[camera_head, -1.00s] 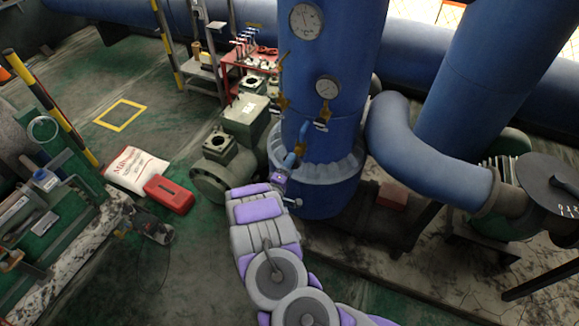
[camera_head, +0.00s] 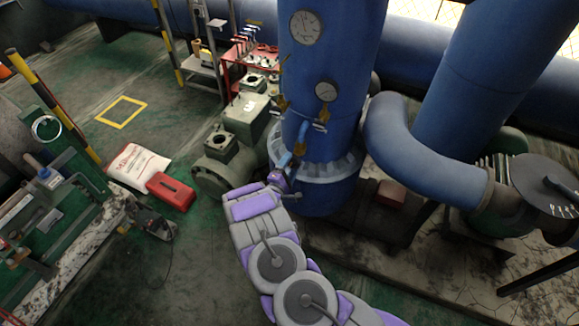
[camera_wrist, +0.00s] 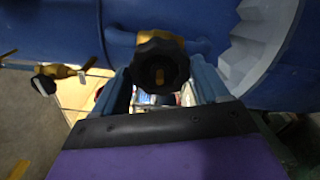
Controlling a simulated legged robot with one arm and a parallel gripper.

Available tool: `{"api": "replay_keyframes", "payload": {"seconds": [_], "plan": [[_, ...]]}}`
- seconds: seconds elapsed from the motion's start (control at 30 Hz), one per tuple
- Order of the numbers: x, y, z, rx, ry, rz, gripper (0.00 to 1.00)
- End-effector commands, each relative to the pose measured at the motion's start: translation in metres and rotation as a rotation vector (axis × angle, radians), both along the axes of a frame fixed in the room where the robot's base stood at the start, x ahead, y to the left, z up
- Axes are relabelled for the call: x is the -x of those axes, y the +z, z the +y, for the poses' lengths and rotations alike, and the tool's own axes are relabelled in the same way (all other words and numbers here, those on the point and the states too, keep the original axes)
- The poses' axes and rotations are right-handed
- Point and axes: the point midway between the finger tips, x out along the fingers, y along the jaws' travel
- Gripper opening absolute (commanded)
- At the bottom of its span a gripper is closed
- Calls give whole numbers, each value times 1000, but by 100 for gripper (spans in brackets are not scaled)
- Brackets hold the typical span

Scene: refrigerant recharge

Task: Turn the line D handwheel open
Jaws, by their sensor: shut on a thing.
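A black lobed handwheel (camera_wrist: 161,66) with a brass-coloured body behind it sits on the blue pipe in the wrist view. My gripper (camera_wrist: 163,82) has its two blue fingers on either side of this handwheel and is shut on it. No line letter is readable on it. In the head view my gripper (camera_head: 284,167) reaches the lower part of the upright blue column (camera_head: 335,75), just above its pale toothed flange (camera_head: 325,168). The gripped handwheel is mostly hidden there by the gripper.
Another brass valve (camera_wrist: 58,72) with a dark-and-white knob stands left in the wrist view. Gauges (camera_head: 306,27) are on the column. A green-grey pump (camera_head: 225,160) stands close left of my arm, and a curved blue pipe (camera_head: 425,165) to the right. A red box (camera_head: 171,191) lies on the floor.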

Motion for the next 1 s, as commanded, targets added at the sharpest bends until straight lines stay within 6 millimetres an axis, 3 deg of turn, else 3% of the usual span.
{"api": "replay_keyframes", "payload": {"seconds": [0.3,0.73,1.0], "plan": [[4,-8,-1,323,5,136,38],[4,-8,-1,388,4,159,38],[4,-8,-3,670,5,260,38]]}}
